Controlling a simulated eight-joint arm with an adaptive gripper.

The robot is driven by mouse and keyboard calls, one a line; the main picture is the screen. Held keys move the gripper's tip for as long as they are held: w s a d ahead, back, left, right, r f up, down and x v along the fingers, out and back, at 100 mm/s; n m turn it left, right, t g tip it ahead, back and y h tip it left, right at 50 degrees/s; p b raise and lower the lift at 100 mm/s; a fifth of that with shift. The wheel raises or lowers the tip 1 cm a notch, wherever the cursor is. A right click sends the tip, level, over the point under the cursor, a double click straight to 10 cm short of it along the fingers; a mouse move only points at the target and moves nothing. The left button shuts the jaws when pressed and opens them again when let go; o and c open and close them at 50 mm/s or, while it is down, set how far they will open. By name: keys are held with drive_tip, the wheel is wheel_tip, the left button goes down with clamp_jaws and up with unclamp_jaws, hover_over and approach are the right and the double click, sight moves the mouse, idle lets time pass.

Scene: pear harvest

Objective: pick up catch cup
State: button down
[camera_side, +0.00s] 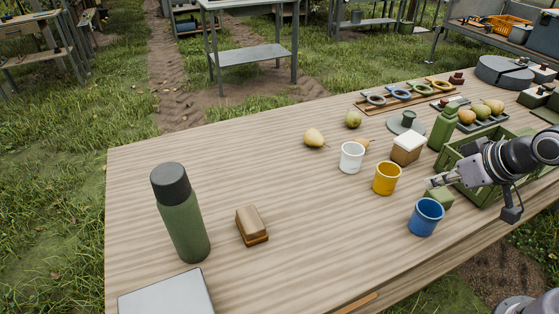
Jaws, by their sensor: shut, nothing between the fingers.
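Three cups stand upright on the wooden table: a white cup (352,158), a yellow cup (386,179) and a blue cup (426,218). The picture does not show which one is the catch cup. My gripper (434,182) comes in from the right, its fingers pointing left. It is shut and empty, behind the blue cup and right of the yellow cup in the picture. It appears apart from both. A small green block (439,199) lies just below the fingers; I cannot tell whether they touch.
A green crate (452,161) stands beneath my arm. A white-topped box (407,148), a green bottle (443,126) and loose pears (314,138) are behind the cups. A dark-capped flask (182,220) and brown brush (252,226) stand left. The table between brush and cups is clear.

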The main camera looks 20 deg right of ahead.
idle(0.3)
drive_tip(key=shift+c, duration=1.2)
unclamp_jaws()
drive_tip(key=n+g, duration=0.7)
drive_tip(key=n, duration=0.7)
hover_over(430, 209)
drive_tip(key=s+a, duration=0.1)
drive_tip(key=a, duration=0.1)
wheel_tip(430, 209, down, 5)
drive_tip(key=shift+s+a+f, duration=0.1)
drive_tip(key=shift+a+f, duration=0.1)
drive_tip(key=shift+f, duration=2.45)
drive_tip(key=shift+s+a+f, duration=0.1)
drive_tip(key=shift+a+f, duration=0.05)
drive_tip(key=shift+f, duration=2.45)
